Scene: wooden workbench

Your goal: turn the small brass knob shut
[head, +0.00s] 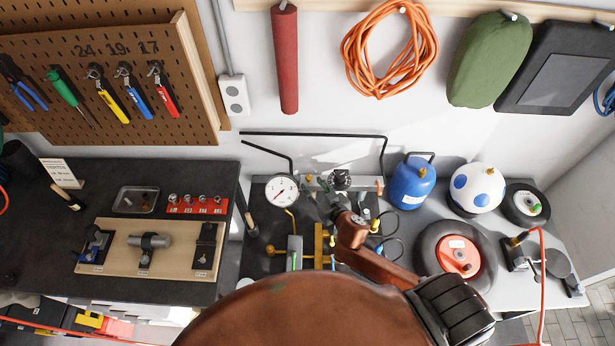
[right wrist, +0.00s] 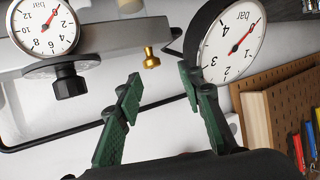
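The small brass knob (right wrist: 151,58) hangs off the grey bar in the right wrist view, between two gauges. It shows as a tiny brass spot (head: 309,179) in the head view. My right gripper (right wrist: 160,77) has its two green fingers spread apart with nothing between them. The knob is just beyond the fingertips, closer to the left finger in that picture, and I see no contact. In the head view my right gripper (head: 325,202) is over the back of the bench, partly hidden by its wrist. My left gripper is in neither view.
A large gauge (right wrist: 233,40) is close beside the right-hand finger in the wrist view. A smaller gauge (right wrist: 45,25) with a black knob (right wrist: 69,82) is at the left. A blue tank (head: 412,184) and a wheel (head: 456,255) stand right of my arm.

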